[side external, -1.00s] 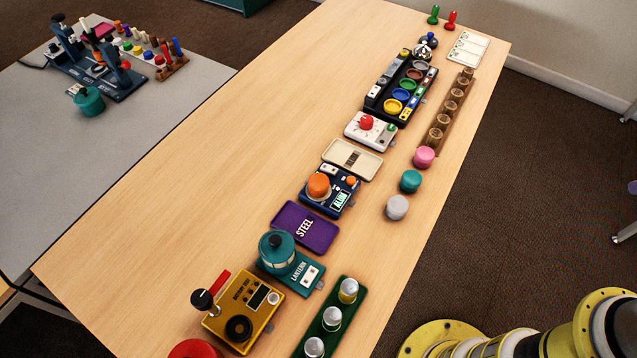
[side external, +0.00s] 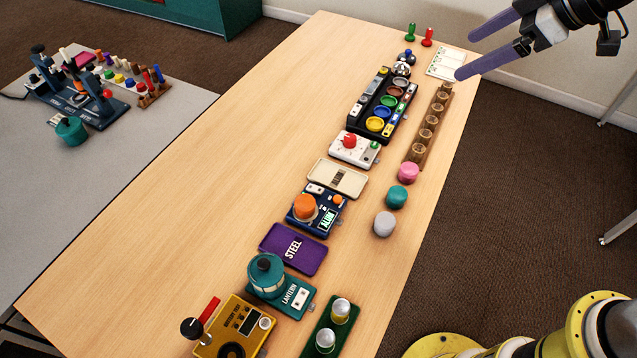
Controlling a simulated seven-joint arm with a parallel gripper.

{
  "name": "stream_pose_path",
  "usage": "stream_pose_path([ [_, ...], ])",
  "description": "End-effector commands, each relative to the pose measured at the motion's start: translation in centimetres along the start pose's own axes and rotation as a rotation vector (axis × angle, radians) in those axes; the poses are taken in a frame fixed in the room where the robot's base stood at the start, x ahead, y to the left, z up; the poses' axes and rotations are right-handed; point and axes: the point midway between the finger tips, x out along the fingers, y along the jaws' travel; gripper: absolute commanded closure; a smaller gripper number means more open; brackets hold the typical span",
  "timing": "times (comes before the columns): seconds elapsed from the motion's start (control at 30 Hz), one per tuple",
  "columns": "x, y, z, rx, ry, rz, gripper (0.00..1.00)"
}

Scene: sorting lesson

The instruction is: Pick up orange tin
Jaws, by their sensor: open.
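The orange tin (side external: 305,206) is a short round orange piece. It sits on the dark blue device (side external: 325,222) with a green display, near the middle of the table. My gripper (side external: 465,55) is at the upper right, with two long purple fingers spread apart and nothing between them. It is high and well away from the orange tin, seen over the far right end of the table. Nothing hides the tin's top or near side.
A teal lantern (side external: 266,275) is nearer. The table's left side (side external: 190,190) is clear.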

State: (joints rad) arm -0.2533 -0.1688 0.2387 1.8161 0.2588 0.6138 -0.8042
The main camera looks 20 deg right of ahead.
Motion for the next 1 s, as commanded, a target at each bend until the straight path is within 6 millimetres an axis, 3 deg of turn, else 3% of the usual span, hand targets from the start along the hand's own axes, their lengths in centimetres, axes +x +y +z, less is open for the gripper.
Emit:
stream_pose_path([
  [0.03, 3.1, -0.8, -1.4, -0.045, -0.007, -0.041, 0.11],
  [0.2, 12.6, -5.0, -4.6, -0.173, -0.023, -0.155, 0.11],
  [0.3, 17.7, -8.6, -4.9, -0.220, -0.053, -0.223, 0.11],
  [0.4, 21.6, -12.2, -4.1, -0.246, -0.095, -0.285, 0.11],
  [0.5, 24.1, -15.2, -2.7, -0.273, -0.138, -0.331, 0.11],
  [0.6, 25.1, -17.1, -1.7, -0.292, -0.164, -0.359, 0.11],
  [0.77, 26.5, -18.1, -1.4, -0.301, -0.167, -0.366, 0.11],
  [1.0, 30.7, -19.5, -0.4, -0.300, -0.167, -0.365, 0.11],
])
